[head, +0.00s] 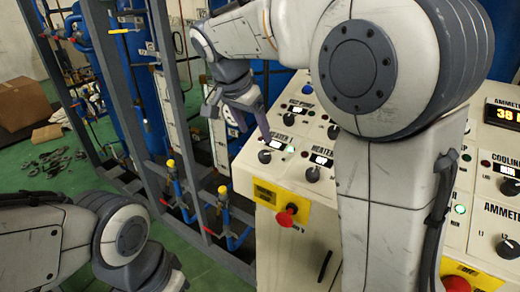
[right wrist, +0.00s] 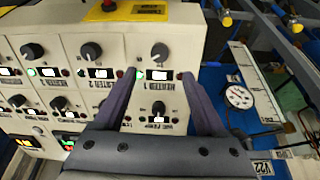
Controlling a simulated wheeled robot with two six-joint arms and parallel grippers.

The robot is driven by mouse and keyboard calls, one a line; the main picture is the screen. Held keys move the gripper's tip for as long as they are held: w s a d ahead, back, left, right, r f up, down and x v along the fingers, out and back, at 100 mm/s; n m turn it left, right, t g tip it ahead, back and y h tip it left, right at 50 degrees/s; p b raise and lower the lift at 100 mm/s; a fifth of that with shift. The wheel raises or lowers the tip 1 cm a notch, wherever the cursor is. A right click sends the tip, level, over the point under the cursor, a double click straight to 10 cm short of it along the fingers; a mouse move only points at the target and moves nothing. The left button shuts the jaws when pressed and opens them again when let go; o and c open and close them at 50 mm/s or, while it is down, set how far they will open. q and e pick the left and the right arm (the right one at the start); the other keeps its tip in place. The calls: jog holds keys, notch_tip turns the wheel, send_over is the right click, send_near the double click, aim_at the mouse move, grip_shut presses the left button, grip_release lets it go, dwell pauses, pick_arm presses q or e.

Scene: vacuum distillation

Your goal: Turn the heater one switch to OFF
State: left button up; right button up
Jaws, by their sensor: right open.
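The heater one switch is a dark round knob (head: 264,156) on the sloped cream panel. The knob's exact pointer direction is too small to tell. My left arm shows at lower left; its gripper is out of view.
The heater two knob (head: 313,174) is close by on the right. A red emergency button (head: 286,216) on a yellow plate juts from the cabinet front. Grey frame posts (head: 124,90) and blue pipework stand to the left. My right arm hides part of the panel.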

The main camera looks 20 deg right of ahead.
aim_at(264, 155)
jog(key=p+x, duration=0.1)
jog(key=x, duration=0.8)
jog(key=shift+f+p, duration=0.25)
jog(key=shift+p, duration=0.15)
grip_shut()
